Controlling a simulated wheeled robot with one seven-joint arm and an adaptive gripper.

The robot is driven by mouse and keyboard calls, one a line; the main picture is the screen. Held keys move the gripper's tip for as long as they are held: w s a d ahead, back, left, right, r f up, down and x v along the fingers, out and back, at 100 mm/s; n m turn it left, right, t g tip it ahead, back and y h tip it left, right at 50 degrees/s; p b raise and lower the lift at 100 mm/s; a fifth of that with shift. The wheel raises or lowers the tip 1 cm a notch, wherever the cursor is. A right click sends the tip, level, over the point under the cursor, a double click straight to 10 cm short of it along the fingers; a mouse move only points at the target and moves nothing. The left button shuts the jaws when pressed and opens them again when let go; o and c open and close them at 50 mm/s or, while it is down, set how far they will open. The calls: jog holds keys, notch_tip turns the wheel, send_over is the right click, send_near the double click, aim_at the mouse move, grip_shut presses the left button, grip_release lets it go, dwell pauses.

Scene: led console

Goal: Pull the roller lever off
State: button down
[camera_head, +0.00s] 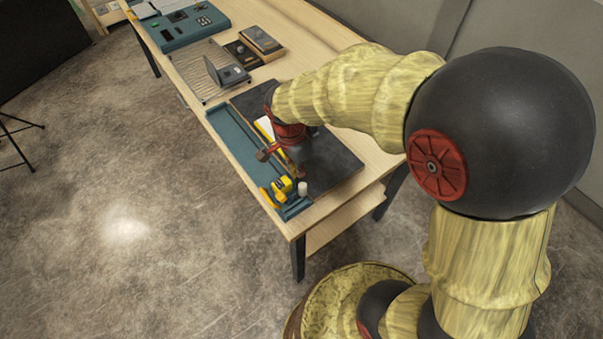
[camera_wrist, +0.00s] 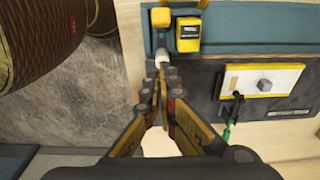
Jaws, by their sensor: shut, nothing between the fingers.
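The roller lever shows in the wrist view as a white roller (camera_wrist: 162,58) beside small yellow blocks (camera_wrist: 190,34) on a teal panel (camera_wrist: 240,36). In the head view the white roller (camera_head: 302,188) stands near the table's front corner, next to the yellow blocks (camera_head: 281,187). My gripper (camera_wrist: 161,76) is shut and empty, its fingertips just below the roller in the wrist view. Whether they touch it I cannot tell. In the head view my gripper (camera_head: 299,174) points down over the dark board, close to the roller.
A white and yellow plate (camera_wrist: 262,82) with a grey knob and a black-and-green cable lies to the right in the wrist view. Farther along the wooden table (camera_head: 312,212) are a grey rack (camera_head: 192,72), dark boxes (camera_head: 262,40) and a teal console (camera_head: 185,28).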

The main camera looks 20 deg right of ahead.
jog(key=s+a+r, duration=0.1)
jog(key=a+r, duration=0.3)
jog(key=r, duration=0.1)
jog(key=shift+s+a+r, duration=0.2)
jog(key=shift+s+a, duration=0.05)
jog(key=shift+a, duration=0.05)
dwell(0.4)
jog(key=s+d+r+n+t+y+b, duration=0.1)
jog(key=s+d+r+n+t+b, duration=0.4)
jog(key=s+n, duration=0.8)
jog(key=d+r+n+b, duration=0.1)
jog(key=d+r+b, duration=0.1)
jog(key=d, duration=0.1)
jog(key=shift+d+r, duration=0.2)
jog(key=shift+d, duration=0.1)
